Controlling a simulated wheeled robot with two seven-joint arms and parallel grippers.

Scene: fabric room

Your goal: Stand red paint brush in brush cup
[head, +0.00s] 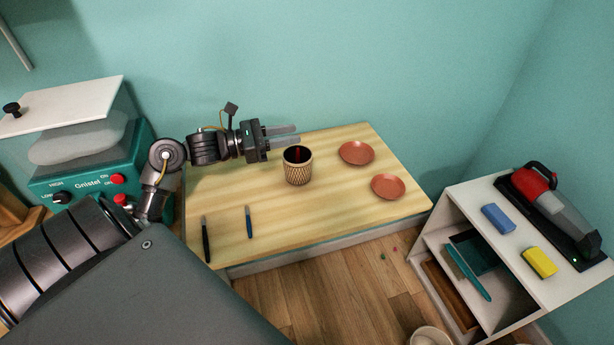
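The brush cup (298,171), woven and tan with a dark inside, stands upright on the wooden table. A red, thin thing that looks like the red paint brush (297,152) shows inside the cup's mouth. Its lower part is hidden by the cup wall. My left gripper (293,134) is just behind and above the cup, its fingers pointing right. The fingers are apart with nothing seen between them, and they do not appear to touch the brush. My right gripper is not in view.
A black brush (206,240) and a blue brush (249,222) lie at the table's front left. Two terracotta saucers (356,153) (388,186) sit right of the cup. A white shelf (512,252) stands at right. A teal machine (90,170) stands at left.

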